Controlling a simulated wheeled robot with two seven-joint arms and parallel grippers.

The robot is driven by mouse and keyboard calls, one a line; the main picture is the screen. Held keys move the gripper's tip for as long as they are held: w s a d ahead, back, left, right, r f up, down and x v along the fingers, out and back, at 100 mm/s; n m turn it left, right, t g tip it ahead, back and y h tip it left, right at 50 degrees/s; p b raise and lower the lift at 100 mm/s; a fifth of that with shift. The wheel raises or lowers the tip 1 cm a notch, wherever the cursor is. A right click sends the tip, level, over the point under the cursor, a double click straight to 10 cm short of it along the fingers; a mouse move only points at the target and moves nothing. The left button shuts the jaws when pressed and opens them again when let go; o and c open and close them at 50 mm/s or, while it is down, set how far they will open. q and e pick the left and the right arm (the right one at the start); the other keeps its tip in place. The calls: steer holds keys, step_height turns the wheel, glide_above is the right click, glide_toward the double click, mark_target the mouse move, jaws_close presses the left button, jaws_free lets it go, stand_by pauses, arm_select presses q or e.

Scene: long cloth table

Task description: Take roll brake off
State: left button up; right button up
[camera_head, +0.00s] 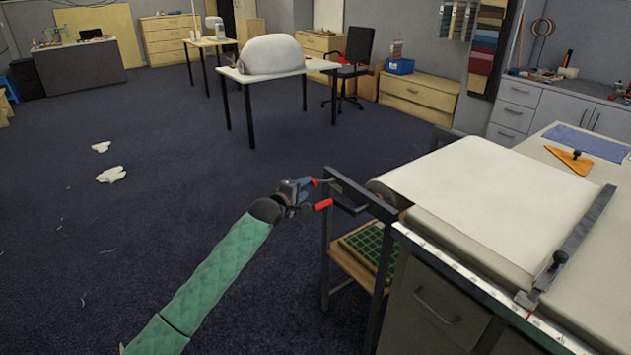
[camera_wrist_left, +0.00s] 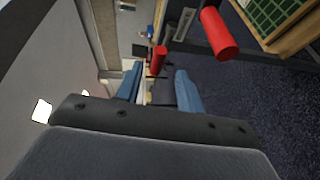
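Two red handles show at the near left end of the dark roll stand (camera_head: 352,190): a small farther one (camera_head: 314,182) and a larger nearer one (camera_head: 323,204). Which is the brake's I cannot tell. My left gripper (camera_head: 304,192) is just left of both. In the left wrist view its two blue fingers (camera_wrist_left: 158,84) are apart, with one red handle (camera_wrist_left: 159,60) seen between and beyond their tips. The other red handle (camera_wrist_left: 220,33) lies outside the fingers, to the right. Contact cannot be made out. My right gripper is not in view.
The cloth roll (camera_head: 386,190) feeds pale cloth (camera_head: 490,190) over the long table at right. A cutting bar (camera_head: 575,245) crosses it. A shelf with a green gridded mat (camera_head: 372,246) sits under the stand. Open dark floor (camera_head: 150,225) lies to the left.

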mark_target(322, 181)
arm_select(q)
steer(key=shift+w+d+r, duration=0.15)
steer(key=shift+w+d, duration=0.25)
steer(key=shift+w, duration=0.1)
steer(key=shift+p+x, duration=0.45)
steer(key=shift+x, duration=2.7)
